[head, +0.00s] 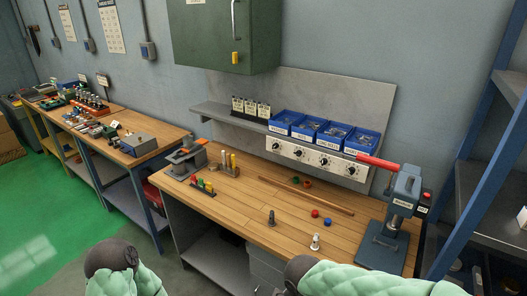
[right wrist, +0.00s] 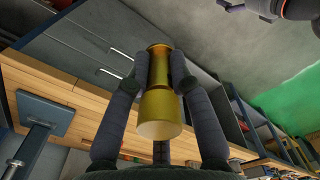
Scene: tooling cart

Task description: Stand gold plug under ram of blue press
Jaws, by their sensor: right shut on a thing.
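The gold plug (right wrist: 158,118), a stepped cylinder with a wider end, shows in the right wrist view. My right gripper (right wrist: 164,72) is shut on it, with a finger on each side of its narrower part. The plug and this gripper do not show in the head view. The blue press (head: 404,192) stands at the right end of the bench, with a red lever and a silver ram (head: 394,223) above its base plate (head: 381,246). Its base (right wrist: 45,112) also shows at the left of the right wrist view, clear of the plug. My left gripper is not identifiable.
On the wooden bench (head: 238,205) lie a long rod (head: 307,195), a red cap (head: 315,213) and a blue cap (head: 327,221). A dark fitting (head: 270,218) and a silver fitting (head: 315,242) stand near the front edge. Blue bins (head: 321,129) line the back shelf.

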